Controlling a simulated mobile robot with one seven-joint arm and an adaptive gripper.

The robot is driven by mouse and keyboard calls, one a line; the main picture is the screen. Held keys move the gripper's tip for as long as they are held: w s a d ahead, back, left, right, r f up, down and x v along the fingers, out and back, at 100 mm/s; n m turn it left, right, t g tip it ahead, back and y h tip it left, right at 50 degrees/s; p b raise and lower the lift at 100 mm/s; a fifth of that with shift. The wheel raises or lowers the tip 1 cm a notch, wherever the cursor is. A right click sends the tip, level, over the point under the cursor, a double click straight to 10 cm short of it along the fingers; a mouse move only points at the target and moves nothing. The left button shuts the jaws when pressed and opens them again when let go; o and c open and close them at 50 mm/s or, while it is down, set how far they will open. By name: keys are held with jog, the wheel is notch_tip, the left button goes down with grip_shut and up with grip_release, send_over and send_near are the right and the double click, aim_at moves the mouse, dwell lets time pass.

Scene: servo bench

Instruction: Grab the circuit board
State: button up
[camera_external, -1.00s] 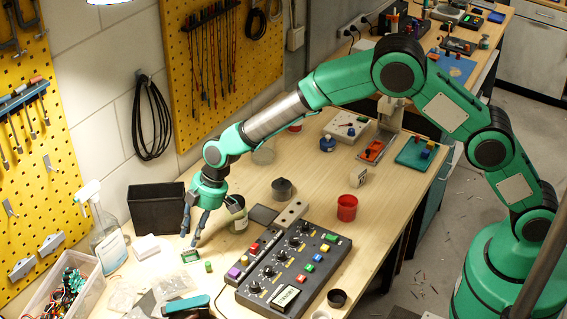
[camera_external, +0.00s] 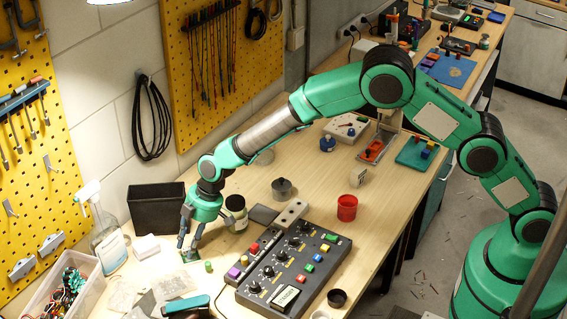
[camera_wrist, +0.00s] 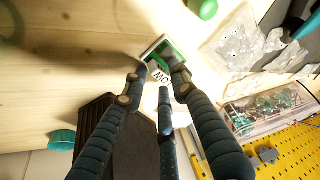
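The circuit board (camera_external: 190,256) is a small green piece lying on the wooden bench at the left, partly hidden by my fingers in the external view. In the wrist view the board (camera_wrist: 168,52) shows green with a pale edge, just beyond my fingertips. My gripper (camera_external: 188,246) points down over it. In the wrist view my gripper (camera_wrist: 160,76) has its dark fingers spread apart, two of them close to the board's near edge. I see nothing held. Whether a fingertip touches the board I cannot tell.
A small green cylinder (camera_external: 208,266) stands right of the board. A black bin (camera_external: 157,208) is behind, with a jar (camera_external: 236,213) to the right. A control box (camera_external: 288,267) lies right. Clear bags (camera_external: 172,285) and a parts tub (camera_external: 68,287) are in front.

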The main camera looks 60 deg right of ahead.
jog(key=shift+c, duration=0.6)
grip_shut()
jog(key=shift+r, duration=0.1)
notch_tip(320, 180, up, 10)
jog(key=shift+p, duration=0.45)
